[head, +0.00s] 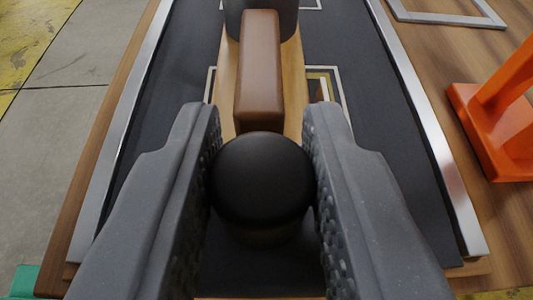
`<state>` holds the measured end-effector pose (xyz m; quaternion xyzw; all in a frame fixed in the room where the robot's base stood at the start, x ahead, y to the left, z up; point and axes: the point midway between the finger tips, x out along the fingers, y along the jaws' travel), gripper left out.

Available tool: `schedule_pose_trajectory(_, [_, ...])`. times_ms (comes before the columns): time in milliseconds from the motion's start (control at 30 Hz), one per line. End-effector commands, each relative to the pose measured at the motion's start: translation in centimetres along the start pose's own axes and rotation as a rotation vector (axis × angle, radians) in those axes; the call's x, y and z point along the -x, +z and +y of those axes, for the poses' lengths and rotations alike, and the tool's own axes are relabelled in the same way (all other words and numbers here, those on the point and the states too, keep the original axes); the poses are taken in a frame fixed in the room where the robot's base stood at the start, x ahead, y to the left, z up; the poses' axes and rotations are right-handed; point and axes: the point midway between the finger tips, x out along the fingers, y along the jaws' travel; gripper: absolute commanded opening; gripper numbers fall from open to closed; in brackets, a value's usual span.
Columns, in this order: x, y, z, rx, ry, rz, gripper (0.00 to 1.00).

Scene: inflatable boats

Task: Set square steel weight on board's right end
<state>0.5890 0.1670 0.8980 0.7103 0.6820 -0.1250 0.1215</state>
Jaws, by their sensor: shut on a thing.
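My gripper (264,118) is shut on a round, black, knob-like thing (263,178), with a textured pad against each side. A dull brownish part shows just under the knob; the rest of its body is hidden, so I cannot tell whether it is the square steel weight. Beyond it, a light wooden board (294,92) runs away from me. A long brown block (259,70) lies along the board. A dark rounded thing (286,18) stands at its far end. I cannot tell whether the held thing touches the board.
The board lies over a black mat (165,125) with metal rails (437,130) at both sides. Pale square outlines mark the mat. An orange stand (495,125) is at the right on wood, with a silver frame (447,17) behind. Grey floor is at the left.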

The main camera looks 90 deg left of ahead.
Motion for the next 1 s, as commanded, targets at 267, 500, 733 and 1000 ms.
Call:
schedule_pose_trajectory(267, [0.0,-0.1,-0.1,0.0,-0.002,0.0,0.46])
schedule_pose_trajectory(500, [0.5,-0.1,0.0,0.0,-0.001,0.001,0.46])
schedule_pose_trajectory(733, [4.2,-0.2,0.1,-0.001,0.002,0.002,0.46])
schedule_pose_trajectory(1000, [9.2,-0.2,0.0,-0.001,-0.002,0.001,0.46])
